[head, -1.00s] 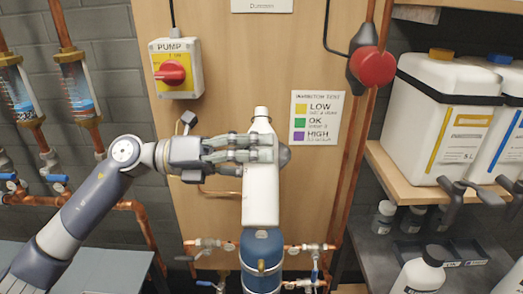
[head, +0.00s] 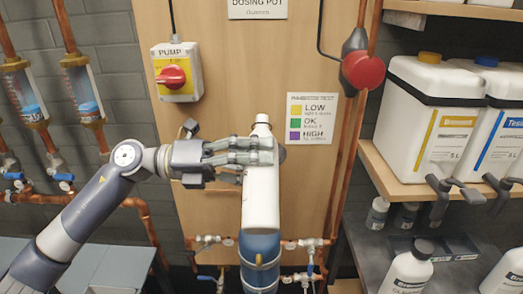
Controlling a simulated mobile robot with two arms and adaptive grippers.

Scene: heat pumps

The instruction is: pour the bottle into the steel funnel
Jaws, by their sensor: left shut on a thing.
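A white bottle (head: 261,200) stands upright in front of the wooden panel, its white neck pointing up. My left gripper (head: 247,156) reaches in from the left and is shut around the bottle's upper part. The blue dosing pot (head: 260,247) is directly below the bottle in the picture, its top covered by the bottle. I cannot tell the gap between them. I cannot make out the steel funnel; it may be hidden behind the bottle. My right gripper is not in view.
Copper pipes with valves (head: 302,244) run beside the pot. A pump switch (head: 175,72) and a red round device (head: 363,68) are on the panel. At right, a wooden shelf (head: 385,172) holds large canisters (head: 425,118). Another white bottle (head: 408,270) stands below it.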

